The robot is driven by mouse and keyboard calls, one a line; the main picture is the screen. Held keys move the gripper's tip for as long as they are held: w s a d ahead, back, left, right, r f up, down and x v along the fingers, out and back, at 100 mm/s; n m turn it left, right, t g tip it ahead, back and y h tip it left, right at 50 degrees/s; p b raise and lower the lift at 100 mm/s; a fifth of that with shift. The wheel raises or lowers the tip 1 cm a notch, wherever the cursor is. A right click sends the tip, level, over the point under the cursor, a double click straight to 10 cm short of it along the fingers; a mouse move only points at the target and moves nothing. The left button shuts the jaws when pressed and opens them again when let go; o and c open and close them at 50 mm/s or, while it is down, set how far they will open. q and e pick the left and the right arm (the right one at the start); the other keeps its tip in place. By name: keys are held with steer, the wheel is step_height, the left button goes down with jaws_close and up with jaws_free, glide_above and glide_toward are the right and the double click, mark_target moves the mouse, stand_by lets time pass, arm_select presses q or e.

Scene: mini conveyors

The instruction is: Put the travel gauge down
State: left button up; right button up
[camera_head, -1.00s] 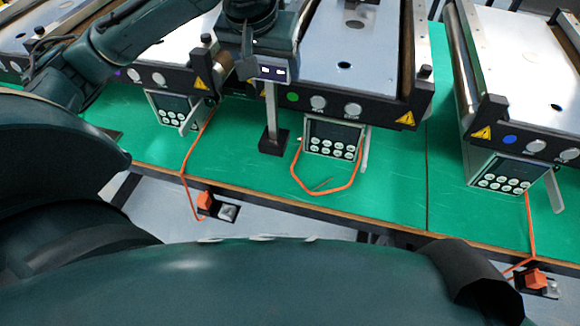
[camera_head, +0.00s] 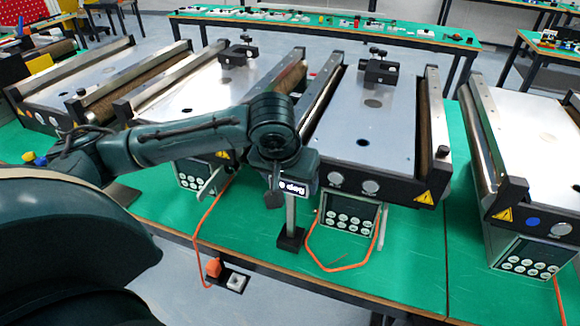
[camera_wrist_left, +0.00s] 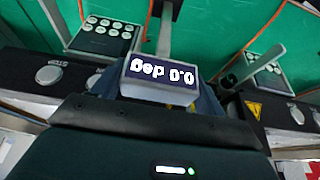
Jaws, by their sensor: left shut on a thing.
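The travel gauge is a small display head (camera_head: 300,186) on a thin pale post with a black block base (camera_head: 291,238). It stands about upright over the green bench, in front of the middle conveyor and left of a keypad box. I cannot tell whether the base touches the bench. My left gripper (camera_head: 283,163) is shut on the gauge's head from above, its fingers mostly hidden by the wrist. The left wrist view shows the lit display (camera_wrist_left: 162,76) close up, with the post running away towards the green surface. My right gripper is not in view.
The keypad box (camera_head: 349,215) and an orange cable loop (camera_head: 337,268) lie just right of the base. Conveyor beds (camera_head: 365,125) stand behind and to both sides. Bare green bench (camera_head: 415,262) shows right of the cable.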

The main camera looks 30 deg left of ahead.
arm_select(q)
steer(key=shift+w+f, duration=0.1)
steer(key=shift+f, duration=0.2)
steer(key=o, duration=2)
steer(key=shift+f, duration=0.1)
steer(key=p+v, duration=0.1)
steer(key=v, duration=1.1)
steer(key=shift+s, duration=0.2)
